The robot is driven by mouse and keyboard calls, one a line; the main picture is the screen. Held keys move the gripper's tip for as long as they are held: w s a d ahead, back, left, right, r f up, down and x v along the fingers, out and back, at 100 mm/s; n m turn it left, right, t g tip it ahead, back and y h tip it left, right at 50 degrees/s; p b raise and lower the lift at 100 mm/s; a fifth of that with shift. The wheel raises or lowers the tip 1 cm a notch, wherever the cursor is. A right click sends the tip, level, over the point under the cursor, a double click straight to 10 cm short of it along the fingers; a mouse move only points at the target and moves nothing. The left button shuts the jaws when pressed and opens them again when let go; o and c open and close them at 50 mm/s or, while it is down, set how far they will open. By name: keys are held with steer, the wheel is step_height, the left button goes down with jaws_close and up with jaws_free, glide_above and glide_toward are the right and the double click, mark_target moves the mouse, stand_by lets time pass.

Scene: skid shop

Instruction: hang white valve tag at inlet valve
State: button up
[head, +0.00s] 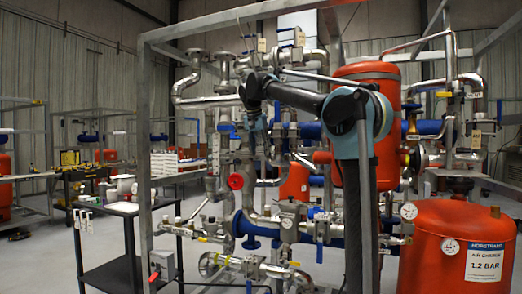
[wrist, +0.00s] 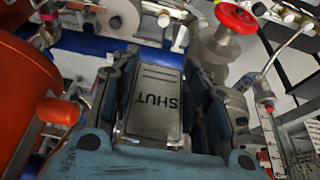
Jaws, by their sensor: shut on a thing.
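My gripper (wrist: 160,85) is shut on a pale grey-white tag (wrist: 153,105) marked "SHUT", which sits between the two dark fingers in the wrist view. The lettering reads sideways or inverted there. In the head view my arm reaches left into the pipework, and the gripper and tag cannot be made out clearly. A valve with a red handwheel (wrist: 236,18) is beyond the gripper at upper right in the wrist view, apart from the tag. A red handwheel (head: 235,181) also shows in the head view. I cannot tell which valve is the inlet valve.
A grey steel frame (head: 145,150) surrounds the dense pipework. An orange tank (head: 440,245) stands at front right, and a taller orange tank (head: 385,100) is behind my arm. A black cart (head: 125,207) with small white tags (head: 83,220) on its edge stands left. Open floor lies at left.

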steer(key=shift+f, duration=0.15)
steer(key=o, duration=0.9)
steer(key=v, duration=1.2)
steer(key=shift+w, duration=0.15)
